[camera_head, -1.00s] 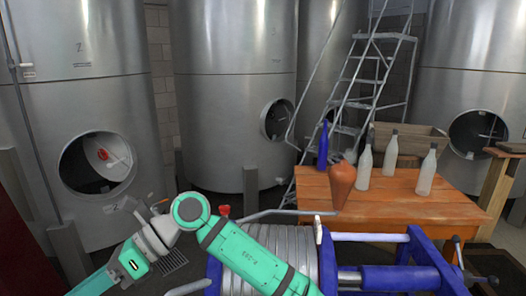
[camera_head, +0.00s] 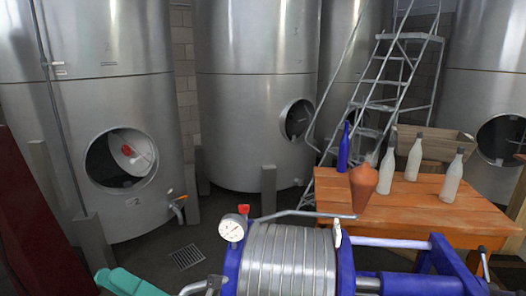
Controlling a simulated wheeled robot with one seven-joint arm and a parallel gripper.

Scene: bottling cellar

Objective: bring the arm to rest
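Only a short green piece of my arm (camera_head: 130,283) shows, at the bottom left edge of the head view. The rest of my arm is outside the picture. My gripper is not in view, so its opening and anything in it cannot be seen.
A blue-framed machine with a ribbed steel drum (camera_head: 287,262) and a gauge (camera_head: 232,228) stands close in front. Behind it, a wooden table (camera_head: 425,205) holds bottles, an orange-brown cone-shaped vessel (camera_head: 363,187) and a crate (camera_head: 440,147). Steel tanks (camera_head: 258,110) and a ladder (camera_head: 385,85) stand behind.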

